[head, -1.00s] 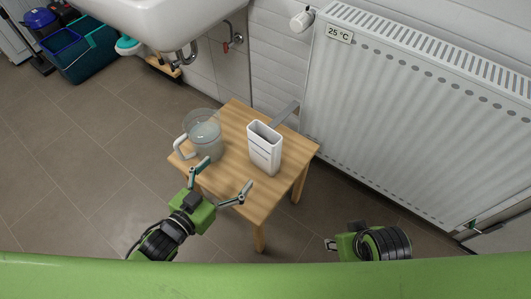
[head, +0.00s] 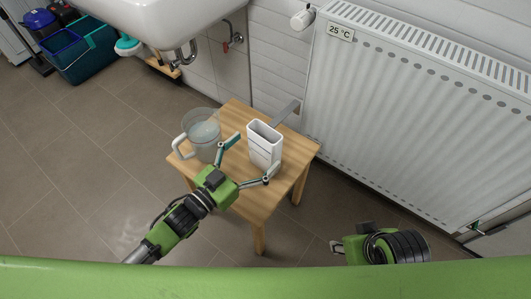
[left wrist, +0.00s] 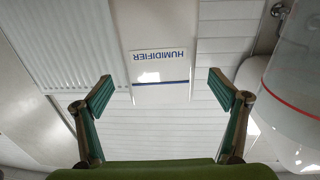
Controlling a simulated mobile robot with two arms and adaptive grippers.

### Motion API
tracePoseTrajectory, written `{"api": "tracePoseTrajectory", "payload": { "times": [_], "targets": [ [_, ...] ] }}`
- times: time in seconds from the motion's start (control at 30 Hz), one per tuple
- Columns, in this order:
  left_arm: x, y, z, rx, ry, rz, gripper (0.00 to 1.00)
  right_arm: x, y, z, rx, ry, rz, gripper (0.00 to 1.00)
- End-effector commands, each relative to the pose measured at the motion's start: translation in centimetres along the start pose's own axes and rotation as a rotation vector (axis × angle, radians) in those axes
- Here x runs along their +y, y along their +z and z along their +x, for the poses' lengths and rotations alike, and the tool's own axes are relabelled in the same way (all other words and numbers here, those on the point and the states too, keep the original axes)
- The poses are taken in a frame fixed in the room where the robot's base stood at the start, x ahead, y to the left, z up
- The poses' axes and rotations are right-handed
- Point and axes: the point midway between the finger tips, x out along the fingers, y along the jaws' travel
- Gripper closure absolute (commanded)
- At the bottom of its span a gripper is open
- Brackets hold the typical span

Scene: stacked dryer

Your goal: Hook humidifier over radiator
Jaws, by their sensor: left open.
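The white humidifier (head: 264,146), a narrow open-topped box with a grey strap or hook at its back, stands upright on the small wooden table (head: 247,203). In the left wrist view the humidifier (left wrist: 160,68) shows its printed label upside down, between and beyond the fingers. My left gripper (head: 252,160) is open just in front of the humidifier, its fingers spread toward either side; it holds nothing. The white radiator (head: 410,120) is on the wall at the right. My right gripper (head: 336,247) is at the bottom right, far from the table; its jaw state is unclear.
A clear jug (head: 203,132) with a white handle stands on the table left of the humidifier, close to my left gripper. A sink (head: 165,20) overhangs behind. A valve (head: 302,19) sits at the radiator's upper left corner.

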Motion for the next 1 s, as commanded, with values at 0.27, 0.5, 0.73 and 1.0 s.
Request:
{"api": "tracePoseTrajectory", "payload": {
  "times": [0.27, 0.5, 0.73, 1.0],
  "targets": [
    [0.0, -0.5, 4.0, 0.004, 0.0, 0.001, 0.11, 0.0, 0.3, 0.9, -0.001, 0.0, 0.0, 0.6],
    [0.0, -0.6, 4.6, 0.002, 0.0, 0.0, 0.11, 0.0, 0.3, 0.9, -0.001, 0.0, 0.0, 0.6],
    [0.0, -0.6, 4.6, 0.002, 0.0, 0.0, 0.5, 0.0, 0.3, 0.9, -0.001, 0.0, 0.0, 0.6],
    [0.0, -0.9, 4.7, 0.009, 0.001, 0.001, 0.87, 0.0, 0.3, 0.9, -0.001, 0.0, 0.0, 0.6]
  ]
}}
